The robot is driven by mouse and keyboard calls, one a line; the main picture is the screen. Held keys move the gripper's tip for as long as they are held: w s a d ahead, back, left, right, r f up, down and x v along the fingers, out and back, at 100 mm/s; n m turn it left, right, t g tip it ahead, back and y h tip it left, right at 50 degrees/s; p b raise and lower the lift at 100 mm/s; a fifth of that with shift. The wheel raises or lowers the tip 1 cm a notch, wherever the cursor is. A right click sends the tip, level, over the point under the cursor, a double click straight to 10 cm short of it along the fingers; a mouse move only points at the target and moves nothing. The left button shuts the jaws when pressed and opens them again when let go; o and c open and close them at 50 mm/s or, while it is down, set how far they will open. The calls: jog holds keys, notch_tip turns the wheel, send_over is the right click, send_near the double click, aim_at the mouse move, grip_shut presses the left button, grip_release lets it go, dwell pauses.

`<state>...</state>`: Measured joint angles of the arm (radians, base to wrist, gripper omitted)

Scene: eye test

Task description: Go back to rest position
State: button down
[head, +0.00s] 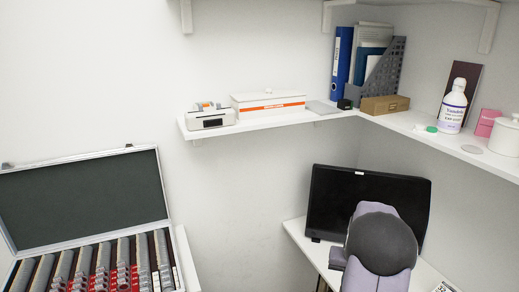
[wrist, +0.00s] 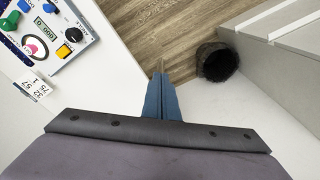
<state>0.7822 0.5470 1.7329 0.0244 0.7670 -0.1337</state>
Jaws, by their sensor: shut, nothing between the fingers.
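My gripper (wrist: 160,76) shows in the wrist view with its two blue fingers together and nothing between them. It points over a white desk surface toward the wooden floor. In the head view, a grey and purple part of my arm (head: 381,243) stands at the lower right, in front of a black monitor (head: 334,203). My fingers cannot be made out in the head view.
In the wrist view, a control panel with knobs (wrist: 57,35) lies upper left and a dark round bin (wrist: 217,62) stands right of my fingers. In the head view, an open case (head: 84,198) sits lower left. A loaded corner shelf (head: 255,125) hangs above the monitor.

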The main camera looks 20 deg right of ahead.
jog(key=a+r+n, duration=0.2)
jog(key=a, duration=1.1)
jog(key=s+a+n, duration=0.2)
jog(key=s+a, duration=0.3)
jog(key=a, duration=0.4)
jog(key=s+a+n, duration=0.3)
jog(key=s+a, duration=0.3)
jog(key=a, duration=0.4)
jog(key=shift+r+n+g+y, duration=0.3)
jog(key=shift+r+g, duration=0.1)
